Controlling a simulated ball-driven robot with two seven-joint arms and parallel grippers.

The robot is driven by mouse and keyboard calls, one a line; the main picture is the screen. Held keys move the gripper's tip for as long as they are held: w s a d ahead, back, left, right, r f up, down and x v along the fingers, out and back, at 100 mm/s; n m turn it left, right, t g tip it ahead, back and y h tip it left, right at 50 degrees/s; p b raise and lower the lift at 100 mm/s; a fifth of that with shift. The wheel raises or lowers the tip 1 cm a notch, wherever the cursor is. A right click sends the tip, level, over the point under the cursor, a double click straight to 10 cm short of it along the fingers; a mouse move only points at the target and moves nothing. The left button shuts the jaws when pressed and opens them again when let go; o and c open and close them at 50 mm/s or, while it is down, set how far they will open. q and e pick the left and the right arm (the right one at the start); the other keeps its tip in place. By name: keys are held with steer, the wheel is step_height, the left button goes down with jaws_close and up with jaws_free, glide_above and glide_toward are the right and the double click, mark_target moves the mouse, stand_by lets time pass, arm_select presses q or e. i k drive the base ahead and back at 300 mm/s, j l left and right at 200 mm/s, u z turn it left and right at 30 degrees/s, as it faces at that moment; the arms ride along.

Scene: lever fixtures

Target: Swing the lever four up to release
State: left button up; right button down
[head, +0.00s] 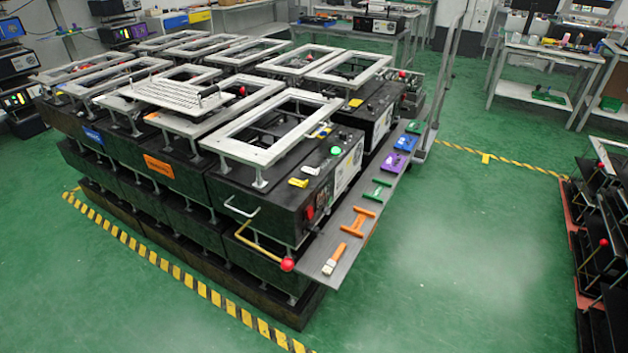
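Black box fixtures with grey metal frames (270,140) on top stand stacked on a low base. At the front corner a lever with a yellow rod (255,245) ends in a red ball knob (287,264). The rod slopes down to the right along the front face. Smaller red knobs show among the frames (242,91) and at the back right of the stack (402,73). No readable number shows which one is lever four. Neither of my grippers is in view.
A narrow grey shelf (330,257) with a brush and orange, green, purple and blue items runs along the stack's right side. Another black rack with red knobs (603,243) stands at the right edge. Green floor (470,250) between them is clear. Workbenches line the back.

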mark_target(287, 264)
steer(key=l+u, duration=0.1)
steer(key=l, duration=0.25)
steer(key=k+l+u, duration=0.1)
steer(key=l, duration=0.25)
steer(key=k+l, duration=0.15)
steer(key=l, duration=0.2)
steer(key=k+l+u, duration=0.15)
steer(key=l, duration=0.2)
